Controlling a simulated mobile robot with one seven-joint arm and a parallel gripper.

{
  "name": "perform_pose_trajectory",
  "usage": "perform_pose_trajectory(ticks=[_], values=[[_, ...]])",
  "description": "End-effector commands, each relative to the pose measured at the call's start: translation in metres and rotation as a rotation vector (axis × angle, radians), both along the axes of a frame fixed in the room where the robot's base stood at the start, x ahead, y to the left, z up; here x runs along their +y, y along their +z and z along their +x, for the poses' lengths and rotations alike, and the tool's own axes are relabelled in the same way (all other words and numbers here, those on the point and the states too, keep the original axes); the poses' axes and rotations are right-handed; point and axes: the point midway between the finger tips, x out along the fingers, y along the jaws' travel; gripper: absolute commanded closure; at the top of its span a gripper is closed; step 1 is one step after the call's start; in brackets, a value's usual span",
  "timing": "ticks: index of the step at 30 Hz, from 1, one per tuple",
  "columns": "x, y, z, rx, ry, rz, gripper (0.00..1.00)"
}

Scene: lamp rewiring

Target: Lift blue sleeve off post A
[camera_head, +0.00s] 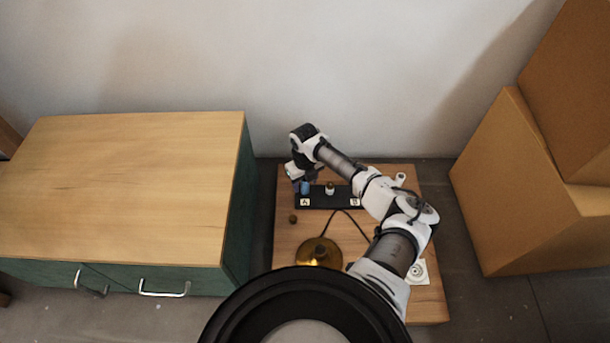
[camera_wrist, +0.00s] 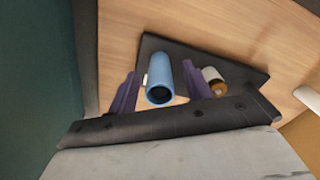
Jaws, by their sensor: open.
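The blue sleeve (camera_head: 305,187) stands upright at the left end of a black base (camera_head: 318,202), by the label A (camera_head: 305,202). Post A itself is hidden by the sleeve. In the wrist view the blue sleeve (camera_wrist: 159,82) is between the two purple fingers of my gripper (camera_wrist: 158,92), with a gap on at least the right side. My gripper is open and not clasping it. In the head view my gripper (camera_head: 297,182) is at the sleeve, partly hidden by my arm.
A small post with a white and brown piece (camera_head: 329,188) stands right of the sleeve, close to my right finger. A brass lamp base (camera_head: 320,253) with a dark cord is nearer on the wooden table (camera_head: 285,233). A cabinet (camera_head: 130,185) stands left; cardboard boxes (camera_head: 530,190) stand right.

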Motion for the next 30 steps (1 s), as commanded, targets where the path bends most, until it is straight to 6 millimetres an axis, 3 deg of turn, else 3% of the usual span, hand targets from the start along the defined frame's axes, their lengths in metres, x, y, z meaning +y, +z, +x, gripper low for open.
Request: perform_pose_trajectory(ticks=[5,15,25,30], values=[[0.0005,-0.0150,0.0001,-0.001,0.000,0.000,0.50],[0.0004,-0.0167,0.0001,-0.001,0.000,0.000,0.52],[0.0003,-0.0165,0.0002,-0.001,0.000,0.000,0.95],[0.0002,-0.0161,0.0002,-0.001,0.000,0.000,0.97]])
